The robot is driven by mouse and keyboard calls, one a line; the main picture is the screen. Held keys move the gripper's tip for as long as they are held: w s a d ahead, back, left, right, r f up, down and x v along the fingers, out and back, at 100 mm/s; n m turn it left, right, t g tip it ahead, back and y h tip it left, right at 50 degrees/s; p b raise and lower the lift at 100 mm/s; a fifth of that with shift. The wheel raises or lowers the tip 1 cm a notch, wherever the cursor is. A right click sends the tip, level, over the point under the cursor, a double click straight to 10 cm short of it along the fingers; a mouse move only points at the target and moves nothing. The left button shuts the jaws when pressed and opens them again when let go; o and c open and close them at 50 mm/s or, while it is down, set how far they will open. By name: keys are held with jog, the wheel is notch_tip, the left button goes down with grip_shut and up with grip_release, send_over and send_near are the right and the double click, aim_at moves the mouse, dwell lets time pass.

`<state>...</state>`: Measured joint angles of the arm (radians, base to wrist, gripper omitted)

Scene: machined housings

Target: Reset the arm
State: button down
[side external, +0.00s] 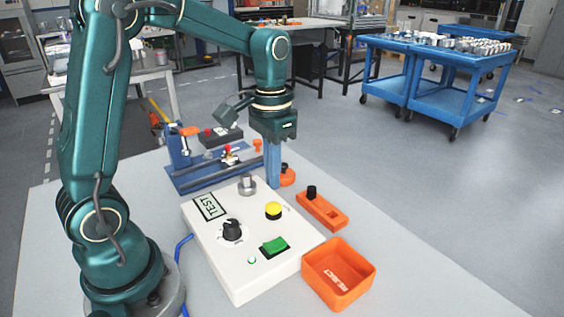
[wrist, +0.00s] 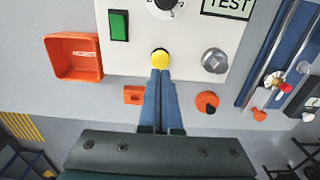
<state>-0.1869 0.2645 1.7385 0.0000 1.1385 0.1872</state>
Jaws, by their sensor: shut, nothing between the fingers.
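My gripper (side external: 273,184) points straight down with its two blue fingers closed together and nothing between them. In the side view the fingertips show near the far edge of the white test box (side external: 220,258), above and behind the yellow button (side external: 273,210). In the wrist view the fingertips (wrist: 160,72) appear just below the yellow button (wrist: 159,58); I cannot tell the exact height gap. The box also carries a black knob (side external: 231,229), a green rocker switch (side external: 275,246), a metal cylinder (side external: 247,185) and a panel marked TEST (side external: 209,207).
An open orange reject bin (side external: 312,262) stands at the box's right, apparently empty. A blue rail fixture (side external: 190,180) stands at the back left. The table's right side is clear.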

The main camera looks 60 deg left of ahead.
jog(key=shift+r, duration=0.15)
dwell(0.4)
jog(key=s+d+r+t, duration=0.2)
jog(key=s, duration=0.3)
jog(key=s+d+r+t, duration=0.2)
jog(key=s+d+t, duration=0.1)
jog(key=s, duration=0.3)
jog(key=shift+t, duration=0.3)
jog(key=shift+s, duration=0.1)
dwell(0.9)
